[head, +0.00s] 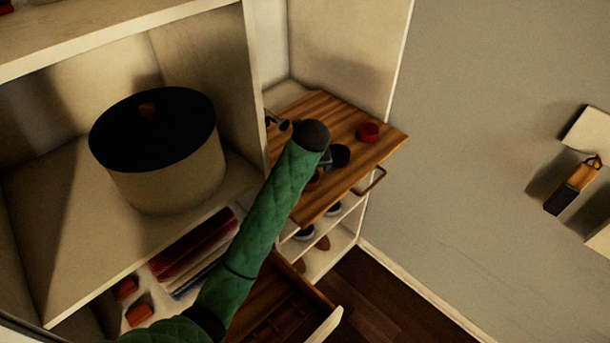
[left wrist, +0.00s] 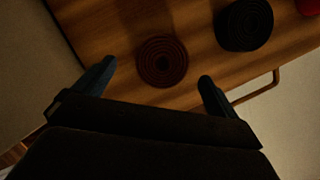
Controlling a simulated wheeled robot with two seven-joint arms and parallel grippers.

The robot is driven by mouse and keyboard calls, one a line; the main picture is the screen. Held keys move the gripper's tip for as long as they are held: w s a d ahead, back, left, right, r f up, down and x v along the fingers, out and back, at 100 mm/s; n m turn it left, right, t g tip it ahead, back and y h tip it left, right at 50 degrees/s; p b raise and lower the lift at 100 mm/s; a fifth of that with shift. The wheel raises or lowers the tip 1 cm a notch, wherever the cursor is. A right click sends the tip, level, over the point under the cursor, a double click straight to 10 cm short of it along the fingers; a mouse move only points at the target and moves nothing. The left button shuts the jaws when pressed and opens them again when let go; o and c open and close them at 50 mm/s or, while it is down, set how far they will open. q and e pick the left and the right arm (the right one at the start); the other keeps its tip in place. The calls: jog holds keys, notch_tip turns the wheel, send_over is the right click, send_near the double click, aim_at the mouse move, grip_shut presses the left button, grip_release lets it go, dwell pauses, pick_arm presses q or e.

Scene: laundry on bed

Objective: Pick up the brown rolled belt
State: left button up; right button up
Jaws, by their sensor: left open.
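The brown rolled belt (left wrist: 162,61) lies flat as a coil on the wooden shelf board (left wrist: 120,18). In the left wrist view it sits between and just beyond the two fingertips of my left gripper (left wrist: 156,78). The fingers are spread wide and hold nothing. In the head view my green left arm reaches over the board and hides most of the left gripper (head: 325,160). A small part of the brown belt (head: 313,181) shows beside it. Whether the fingers touch the belt cannot be told. My right gripper is not in view.
A black rolled belt (head: 339,156) and a red rolled belt (head: 368,131) lie nearby on the board. A drawer (head: 275,305) is open below. A large round box with a black lid (head: 150,135) stands in the left compartment.

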pick_arm(q)
jog(key=shift+w+d+f+p, duration=0.2)
jog(key=shift+w+f+p, duration=0.1)
jog(key=shift+f+p, duration=0.4)
jog(key=shift+p+x, duration=0.5)
jog(key=shift+x, duration=0.35)
jog(key=shift+w+f, duration=0.2)
jog(key=shift+f, duration=0.25)
jog(key=c, duration=1.2)
